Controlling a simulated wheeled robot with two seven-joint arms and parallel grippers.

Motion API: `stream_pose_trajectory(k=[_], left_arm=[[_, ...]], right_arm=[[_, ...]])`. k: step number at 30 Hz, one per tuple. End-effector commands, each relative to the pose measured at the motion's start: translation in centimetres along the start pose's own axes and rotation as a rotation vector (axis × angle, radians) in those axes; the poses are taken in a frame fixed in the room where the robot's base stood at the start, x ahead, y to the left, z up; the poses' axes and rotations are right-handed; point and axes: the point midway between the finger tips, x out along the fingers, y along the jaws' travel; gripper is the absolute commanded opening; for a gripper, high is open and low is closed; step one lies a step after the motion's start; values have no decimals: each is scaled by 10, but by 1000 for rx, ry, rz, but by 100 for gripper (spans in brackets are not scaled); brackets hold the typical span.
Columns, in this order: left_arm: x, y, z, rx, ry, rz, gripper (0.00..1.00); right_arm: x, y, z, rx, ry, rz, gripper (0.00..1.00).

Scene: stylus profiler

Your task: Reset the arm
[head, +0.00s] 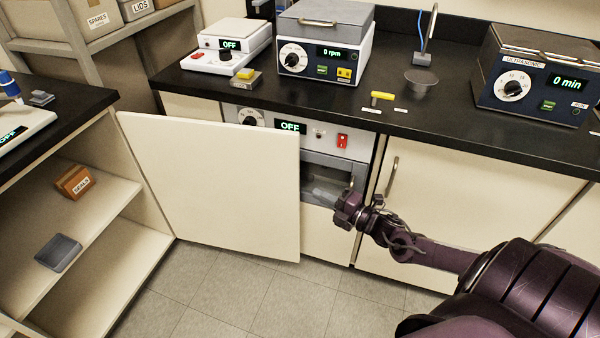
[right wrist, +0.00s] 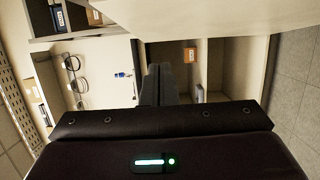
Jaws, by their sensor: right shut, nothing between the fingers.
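My right arm comes in from the lower right of the head view and reaches toward the counter front. Its gripper (head: 346,208) is beside the free edge of an open cream cabinet door (head: 215,180), in front of the lower part of a built-in unit (head: 330,172) with an OFF display. I cannot tell whether it touches either. In the right wrist view the fingers (right wrist: 160,85) are together and empty, with open shelving beyond them. My left gripper is not in view.
The black counter (head: 440,120) holds a centrifuge-like box (head: 325,50) reading 0 rpm, an ultrasonic bath (head: 535,80) and a white OFF device (head: 230,45). Open shelves at left hold a seals box (head: 75,182) and a grey box (head: 58,252). The floor (head: 230,300) is clear.

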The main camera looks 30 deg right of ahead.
Motion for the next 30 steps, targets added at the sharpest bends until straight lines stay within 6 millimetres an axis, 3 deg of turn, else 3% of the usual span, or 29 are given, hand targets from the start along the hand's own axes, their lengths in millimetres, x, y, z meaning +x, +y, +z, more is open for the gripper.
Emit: stream_pose_trajectory(k=[8,11,14,18,23,27,30], left_arm=[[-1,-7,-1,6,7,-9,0],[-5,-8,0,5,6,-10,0],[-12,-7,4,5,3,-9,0],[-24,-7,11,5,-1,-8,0],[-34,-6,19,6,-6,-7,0],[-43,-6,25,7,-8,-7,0],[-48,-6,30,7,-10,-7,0]], right_arm=[[-3,-2,1,7,-6,-4,0],[-9,-20,8,63,-60,-44,0],[-28,-64,19,195,-182,-138,0],[-77,-154,16,461,-419,-317,0],[-145,-247,-28,747,-670,-517,0],[-205,-309,-94,964,-865,-686,0],[-246,-340,-150,1097,-992,-802,0]])
